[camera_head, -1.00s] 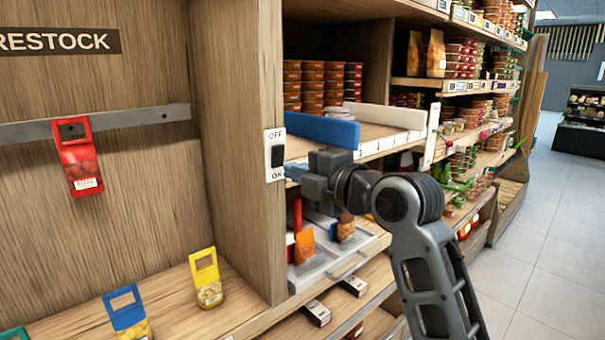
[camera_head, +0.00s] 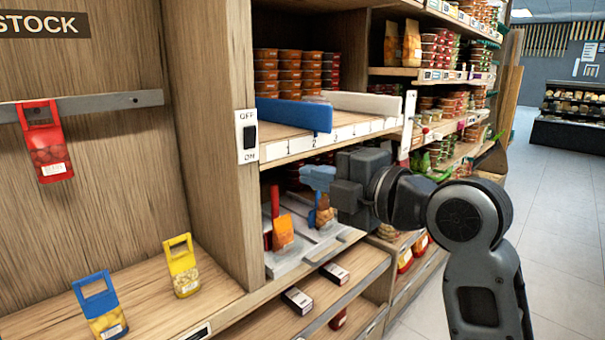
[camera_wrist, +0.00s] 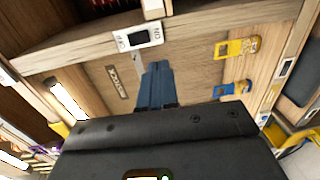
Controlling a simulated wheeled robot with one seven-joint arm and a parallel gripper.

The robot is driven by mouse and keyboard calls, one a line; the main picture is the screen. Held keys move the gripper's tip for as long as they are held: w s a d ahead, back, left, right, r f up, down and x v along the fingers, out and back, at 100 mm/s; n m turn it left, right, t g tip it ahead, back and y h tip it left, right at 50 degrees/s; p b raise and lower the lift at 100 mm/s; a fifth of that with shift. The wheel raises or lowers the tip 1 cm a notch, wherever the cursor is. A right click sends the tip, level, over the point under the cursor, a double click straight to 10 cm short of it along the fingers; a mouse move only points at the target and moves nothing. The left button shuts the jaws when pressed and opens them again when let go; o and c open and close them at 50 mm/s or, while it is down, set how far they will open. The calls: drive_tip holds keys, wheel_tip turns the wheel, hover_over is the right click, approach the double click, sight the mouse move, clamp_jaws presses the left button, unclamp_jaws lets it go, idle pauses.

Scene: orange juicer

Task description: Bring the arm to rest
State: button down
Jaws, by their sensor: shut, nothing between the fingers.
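My arm reaches in from the lower right of the head view, bent at a large grey joint. My gripper (camera_head: 316,178) points left in front of the shelf unit, below the shelf with the numbered strip. Its blue fingers are together and empty, and they also show closed in the wrist view (camera_wrist: 157,83). The ON/OFF switch (camera_head: 247,136) on the wooden post is left of the fingers and apart from them. It also shows beyond the fingertips in the wrist view (camera_wrist: 138,38).
A blue divider (camera_head: 293,113) and a white divider (camera_head: 362,103) stand on the shelf above. An orange pack (camera_head: 283,232) sits on the grey tray below. A red pack (camera_head: 47,150) hangs left; yellow (camera_head: 183,268) and blue-handled (camera_head: 102,307) packs stand below. Aisle floor is clear at right.

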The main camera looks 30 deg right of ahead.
drive_tip(key=shift+s, duration=0.15)
idle(0.4)
drive_tip(key=s+a+f+m+h, duration=0.1)
drive_tip(key=s+f+m+h, duration=0.1)
drive_tip(key=s+f+m, duration=0.65)
drive_tip(key=s+a+f+m+h, duration=0.15)
drive_tip(key=s+f+m, duration=0.4)
drive_tip(key=f, duration=0.65)
drive_tip(key=s+d+f+m+g+h, duration=0.1)
drive_tip(key=s+f+m, duration=0.2)
drive_tip(key=s, duration=2.4)
drive_tip(key=m, duration=0.4)
drive_tip(key=shift+d+m+h, duration=0.2)
drive_tip(key=shift+m+h, duration=0.1)
drive_tip(key=shift+h, duration=0.05)
